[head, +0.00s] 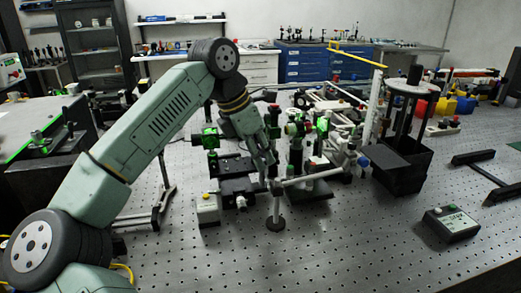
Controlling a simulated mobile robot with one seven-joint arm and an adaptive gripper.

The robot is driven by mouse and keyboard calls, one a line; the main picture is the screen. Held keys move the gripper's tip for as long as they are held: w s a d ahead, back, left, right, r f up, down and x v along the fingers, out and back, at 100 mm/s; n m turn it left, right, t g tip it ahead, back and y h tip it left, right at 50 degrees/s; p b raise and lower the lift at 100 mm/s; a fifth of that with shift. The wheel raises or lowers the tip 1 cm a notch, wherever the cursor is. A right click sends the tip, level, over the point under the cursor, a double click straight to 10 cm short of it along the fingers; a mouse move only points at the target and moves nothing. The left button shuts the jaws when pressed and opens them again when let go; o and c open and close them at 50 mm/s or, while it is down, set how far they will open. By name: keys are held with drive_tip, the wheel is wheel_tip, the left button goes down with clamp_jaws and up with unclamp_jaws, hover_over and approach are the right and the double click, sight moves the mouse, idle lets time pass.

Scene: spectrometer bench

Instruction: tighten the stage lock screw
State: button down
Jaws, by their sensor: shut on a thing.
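My gripper (268,163) reaches down from the arm to the right side of a black stage (234,187) on the perforated bench. Its fingers are shut on a small part at the stage, which I take to be the stage lock screw. The fingers and nearby parts hide the screw, so its head and seating cannot be made out. A small silver knob (241,203) shows on the near side of the stage.
A post on a round base (275,224) with a horizontal rod stands close in front of my gripper. Green and black optic mounts (297,130) crowd behind it. The front bench (330,260) is clear.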

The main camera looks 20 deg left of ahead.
drive_tip(key=m+p, duration=0.1)
drive_tip(key=m, duration=0.1)
drive_tip(key=m+g+h+p, duration=0.1)
drive_tip(key=m, duration=0.2)
drive_tip(key=shift+w+g+p, duration=0.1)
drive_tip(key=shift+g+p, duration=0.2)
drive_tip(key=shift+m, duration=0.4)
drive_tip(key=c, duration=1.6)
unclamp_jaws()
drive_tip(key=shift+a+r, duration=0.1)
drive_tip(key=v, duration=1.1)
drive_tip(key=shift+a+r, duration=0.3)
drive_tip(key=shift+r, duration=0.05)
